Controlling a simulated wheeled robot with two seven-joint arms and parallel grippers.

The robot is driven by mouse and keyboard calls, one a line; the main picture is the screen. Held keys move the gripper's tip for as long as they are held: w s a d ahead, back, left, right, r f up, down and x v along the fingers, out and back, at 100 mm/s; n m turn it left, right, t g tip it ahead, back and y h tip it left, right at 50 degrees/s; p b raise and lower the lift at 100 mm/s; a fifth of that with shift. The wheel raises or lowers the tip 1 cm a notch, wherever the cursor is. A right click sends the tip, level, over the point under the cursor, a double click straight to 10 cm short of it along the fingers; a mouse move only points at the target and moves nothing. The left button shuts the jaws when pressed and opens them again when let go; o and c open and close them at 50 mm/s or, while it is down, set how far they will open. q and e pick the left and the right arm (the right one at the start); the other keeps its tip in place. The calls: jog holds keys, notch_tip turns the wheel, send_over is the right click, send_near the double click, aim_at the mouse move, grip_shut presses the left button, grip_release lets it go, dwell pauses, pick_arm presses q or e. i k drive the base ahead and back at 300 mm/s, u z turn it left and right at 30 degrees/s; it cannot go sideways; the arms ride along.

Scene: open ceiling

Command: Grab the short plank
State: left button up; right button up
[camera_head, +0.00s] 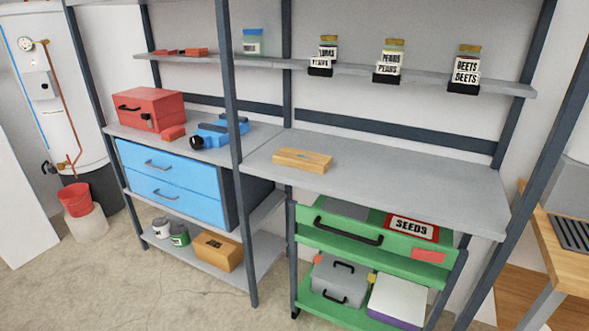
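The short plank (302,160) is a small light-wood board with a few dark marks. It lies flat on the grey workbench top (400,185), near the left end of the right-hand section, just right of a dark upright post. Nothing covers it. Neither of my grippers shows in the head view.
A dark post (232,150) stands left of the plank. A shelf (420,75) with several jars hangs above. A green cart (375,240) stands below. The bench right of the plank is clear.

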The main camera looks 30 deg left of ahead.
aim_at(307, 161)
jog(key=u, duration=1.2)
jog(key=i, duration=0.9)
jog(key=z, duration=0.1)
